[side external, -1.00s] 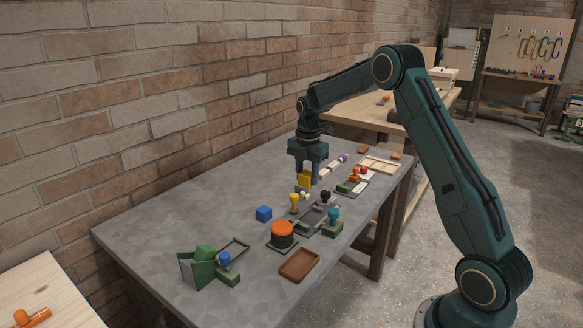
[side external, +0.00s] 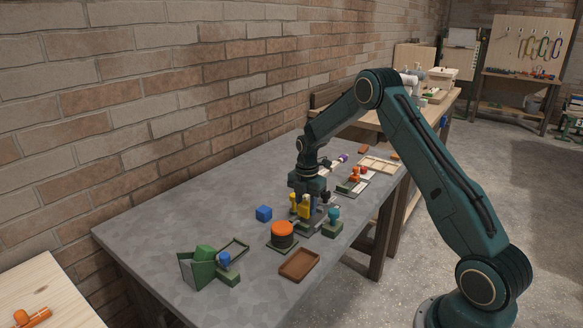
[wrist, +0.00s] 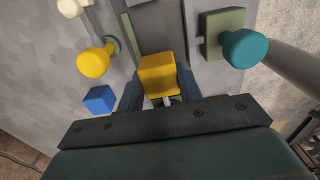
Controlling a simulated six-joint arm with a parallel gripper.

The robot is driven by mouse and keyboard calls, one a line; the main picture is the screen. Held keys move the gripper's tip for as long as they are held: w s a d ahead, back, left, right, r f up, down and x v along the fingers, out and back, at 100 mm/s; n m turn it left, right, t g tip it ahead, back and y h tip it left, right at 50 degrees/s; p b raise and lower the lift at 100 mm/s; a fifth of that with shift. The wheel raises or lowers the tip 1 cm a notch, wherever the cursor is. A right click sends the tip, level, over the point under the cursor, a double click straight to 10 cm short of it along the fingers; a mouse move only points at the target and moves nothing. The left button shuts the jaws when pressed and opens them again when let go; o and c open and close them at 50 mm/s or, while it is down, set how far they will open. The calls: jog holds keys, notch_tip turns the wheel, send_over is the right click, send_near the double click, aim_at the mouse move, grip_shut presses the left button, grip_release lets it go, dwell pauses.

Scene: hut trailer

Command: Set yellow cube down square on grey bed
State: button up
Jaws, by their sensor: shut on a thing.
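My gripper (side external: 305,206) is shut on the yellow cube (side external: 303,212), low over the middle of the table. In the wrist view the cube (wrist: 157,72) sits between the two fingers (wrist: 158,88). The grey bed (wrist: 158,28) shows in the wrist view as a grey piece with darker edges, just beyond the cube. In the side view the bed is mostly hidden by my gripper and the cube. I cannot tell whether the cube touches the bed.
A yellow knob (wrist: 93,62) and blue cube (side external: 264,213) stand left of the gripper. A teal knob (side external: 333,213) on a green base is close at right. An orange-topped cylinder (side external: 282,235) and brown tray (side external: 299,264) lie nearer the camera.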

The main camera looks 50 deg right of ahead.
aim_at(306, 213)
jog(key=shift+f, duration=1.6)
jog(key=shift+f, duration=0.15)
jog(key=o, duration=0.7)
notch_tip(306, 213, up, 12)
jog(key=shift+r, duration=0.15)
jog(key=shift+r, duration=0.15)
